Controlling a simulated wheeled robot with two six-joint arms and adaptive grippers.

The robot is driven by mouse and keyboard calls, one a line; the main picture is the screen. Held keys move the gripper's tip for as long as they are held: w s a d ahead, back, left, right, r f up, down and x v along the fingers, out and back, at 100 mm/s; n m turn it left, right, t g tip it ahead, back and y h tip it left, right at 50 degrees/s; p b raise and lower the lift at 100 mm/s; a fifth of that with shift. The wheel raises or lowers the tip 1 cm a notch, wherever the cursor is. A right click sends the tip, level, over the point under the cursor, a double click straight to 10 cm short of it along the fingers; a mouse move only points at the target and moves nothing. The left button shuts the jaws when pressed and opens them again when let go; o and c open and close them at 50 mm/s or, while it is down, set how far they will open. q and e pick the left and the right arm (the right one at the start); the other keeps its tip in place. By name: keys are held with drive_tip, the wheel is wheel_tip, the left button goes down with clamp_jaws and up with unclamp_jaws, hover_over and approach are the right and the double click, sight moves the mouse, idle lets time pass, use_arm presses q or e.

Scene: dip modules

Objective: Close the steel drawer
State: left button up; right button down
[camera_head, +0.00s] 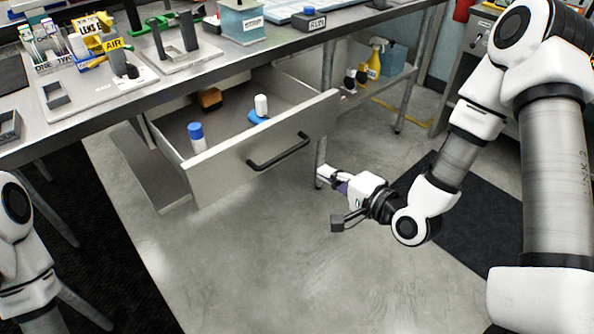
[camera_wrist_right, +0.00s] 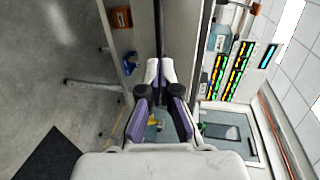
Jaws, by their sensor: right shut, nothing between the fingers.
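The steel drawer (camera_head: 232,160) stands pulled out under the workbench in the head view, with a black bar handle (camera_head: 279,152) on its front. Inside it are a blue-and-white bottle (camera_head: 197,138), a white-and-blue bottle (camera_head: 261,106) and an orange-brown box (camera_head: 208,98). My right gripper (camera_head: 325,176) is shut and empty, to the right of the handle and apart from it in the picture. In the right wrist view its fingertips (camera_wrist_right: 159,72) are together, pointing toward the drawer area. My left arm shows at the lower left, but its gripper is out of view.
The workbench top (camera_head: 224,54) above the drawer carries trays, a bin and fixtures. The floor (camera_head: 235,255) before the drawer is clear.

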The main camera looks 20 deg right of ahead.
use_arm(q)
wheel_tip(320, 180, down, 6)
drive_tip(key=b, duration=0.4)
drive_tip(key=shift+r, duration=0.1)
use_arm(e)
drive_tip(key=x, duration=1)
drive_tip(key=shift+w, duration=0.25)
drive_tip(key=shift+f, duration=0.1)
